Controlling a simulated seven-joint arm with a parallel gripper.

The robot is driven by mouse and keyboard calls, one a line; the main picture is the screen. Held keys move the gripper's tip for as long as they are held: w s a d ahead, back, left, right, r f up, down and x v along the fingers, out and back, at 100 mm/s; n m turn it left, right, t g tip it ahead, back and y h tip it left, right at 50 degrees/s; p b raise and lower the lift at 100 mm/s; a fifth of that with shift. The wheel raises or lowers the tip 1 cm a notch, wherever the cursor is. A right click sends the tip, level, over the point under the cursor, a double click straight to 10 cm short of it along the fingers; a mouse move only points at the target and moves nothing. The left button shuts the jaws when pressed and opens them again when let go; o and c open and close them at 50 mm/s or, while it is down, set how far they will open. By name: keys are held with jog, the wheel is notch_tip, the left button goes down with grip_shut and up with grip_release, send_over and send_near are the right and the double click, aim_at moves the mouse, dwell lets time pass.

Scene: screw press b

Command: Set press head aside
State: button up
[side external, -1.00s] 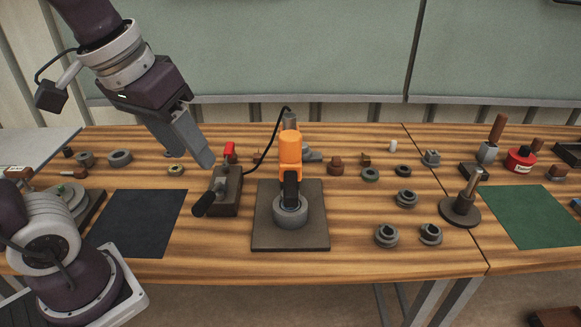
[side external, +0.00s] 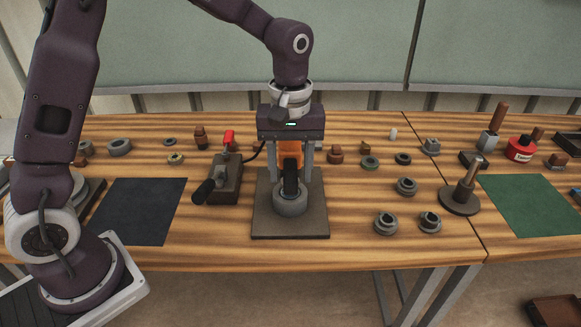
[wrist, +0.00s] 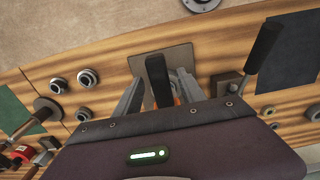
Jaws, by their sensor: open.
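The press head is orange (side external: 290,150) with a black arm (side external: 290,180) at its front, above a grey ring (side external: 290,204) on a dark square plate (side external: 262,225). My gripper (side external: 290,174) points down over it from above. Its fingers are open, one on each side of the head, and the gripper body hides the head's top. In the wrist view the black arm (wrist: 158,80) stands between the two fingers. Only a sliver of orange shows there. I cannot tell whether the fingers touch the head.
A control block (side external: 226,180) with a red knob and black handle stands close left. A dark mat (side external: 138,212) lies clear further left, a green mat (side external: 535,208) at right. Several grey rings and a post on a round base (side external: 461,201) stand to the right.

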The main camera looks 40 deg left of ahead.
jog(key=shift+c, duration=0.2)
grip_shut()
jog(key=shift+r, duration=0.1)
dwell(1.1)
